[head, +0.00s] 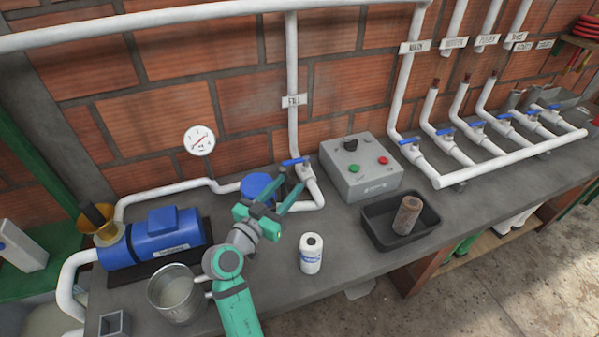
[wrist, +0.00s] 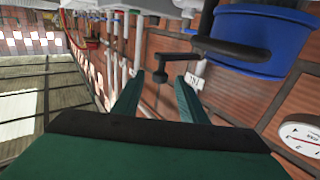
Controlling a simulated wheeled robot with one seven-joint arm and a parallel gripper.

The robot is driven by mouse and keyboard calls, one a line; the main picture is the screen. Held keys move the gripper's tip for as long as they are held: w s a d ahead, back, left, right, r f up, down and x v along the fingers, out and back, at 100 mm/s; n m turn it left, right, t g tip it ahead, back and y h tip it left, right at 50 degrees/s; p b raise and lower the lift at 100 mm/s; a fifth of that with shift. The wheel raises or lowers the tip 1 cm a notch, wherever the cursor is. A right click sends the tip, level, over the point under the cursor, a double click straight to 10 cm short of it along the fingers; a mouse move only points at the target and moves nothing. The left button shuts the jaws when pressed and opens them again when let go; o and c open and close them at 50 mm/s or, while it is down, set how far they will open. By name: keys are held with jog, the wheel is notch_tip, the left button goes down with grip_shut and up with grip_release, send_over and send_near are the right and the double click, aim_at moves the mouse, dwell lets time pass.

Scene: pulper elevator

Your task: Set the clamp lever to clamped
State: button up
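A blue round housing (head: 257,188) stands on the bench behind my gripper. It also shows at the top right of the wrist view (wrist: 262,40). A black bent lever (wrist: 222,50), which looks like the clamp lever, runs across its side there. In the head view the lever is mostly hidden by my gripper (head: 293,183). My gripper (wrist: 159,84) is open and holds nothing. I cannot tell whether the lever is at clamped.
A blue-handled valve (head: 296,162) and white pipe stand close behind my gripper. A blue pump (head: 165,240) and metal bucket (head: 177,293) are at left.

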jog(key=x, duration=0.6)
jog(key=shift+w+d, duration=0.2)
grip_shut()
